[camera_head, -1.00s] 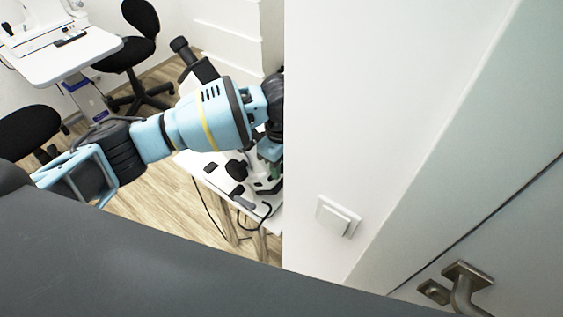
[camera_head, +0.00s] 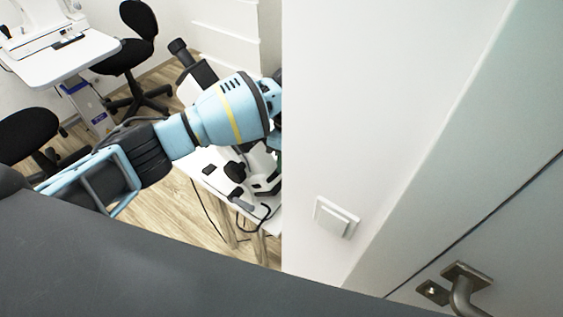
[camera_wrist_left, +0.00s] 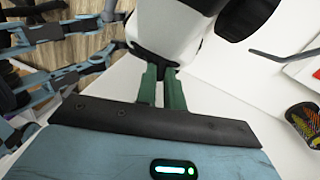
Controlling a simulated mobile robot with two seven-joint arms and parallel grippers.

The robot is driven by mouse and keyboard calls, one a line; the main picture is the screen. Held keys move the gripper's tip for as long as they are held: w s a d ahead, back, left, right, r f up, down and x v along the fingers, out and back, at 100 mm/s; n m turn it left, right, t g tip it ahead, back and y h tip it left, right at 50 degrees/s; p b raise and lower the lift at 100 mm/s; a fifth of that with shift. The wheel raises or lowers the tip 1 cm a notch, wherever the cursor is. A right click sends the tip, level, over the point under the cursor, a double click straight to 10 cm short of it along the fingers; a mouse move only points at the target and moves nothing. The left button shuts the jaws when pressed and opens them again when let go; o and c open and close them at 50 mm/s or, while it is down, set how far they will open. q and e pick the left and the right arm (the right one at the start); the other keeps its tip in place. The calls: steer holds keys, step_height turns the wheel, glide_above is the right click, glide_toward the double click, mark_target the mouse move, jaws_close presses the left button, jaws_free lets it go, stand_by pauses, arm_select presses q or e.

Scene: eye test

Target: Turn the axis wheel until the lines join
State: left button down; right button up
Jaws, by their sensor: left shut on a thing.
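A white and black optical instrument stands on a white table (camera_head: 217,183); its dark tube (camera_head: 197,72) and black knob (camera_head: 235,171) show in the head view, partly behind my left arm. In the left wrist view its white body (camera_wrist_left: 168,32) is close in front of my left gripper (camera_wrist_left: 162,72). The two green fingers are shut on a small part at the body's black lower end, apparently the axis wheel, mostly hidden between the tips. In the head view the wall edge hides most of this gripper. The lines are not visible. My right gripper is not in view.
A white wall with a light switch (camera_head: 336,217) and a door with a metal handle (camera_head: 464,287) fill the right. Black chairs (camera_head: 142,22) and another white table (camera_head: 62,57) stand at the left. A black patterned item (camera_wrist_left: 303,122) lies right in the wrist view.

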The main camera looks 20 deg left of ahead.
arm_select(q)
steer(key=shift+w+f+n+g, duration=0.1)
steer(key=shift+w+n+g, duration=0.25)
steer(key=shift+n+g, duration=0.05)
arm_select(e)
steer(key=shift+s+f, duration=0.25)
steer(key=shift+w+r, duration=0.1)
arm_select(q)
steer(key=c, duration=1.5)
jaws_free()
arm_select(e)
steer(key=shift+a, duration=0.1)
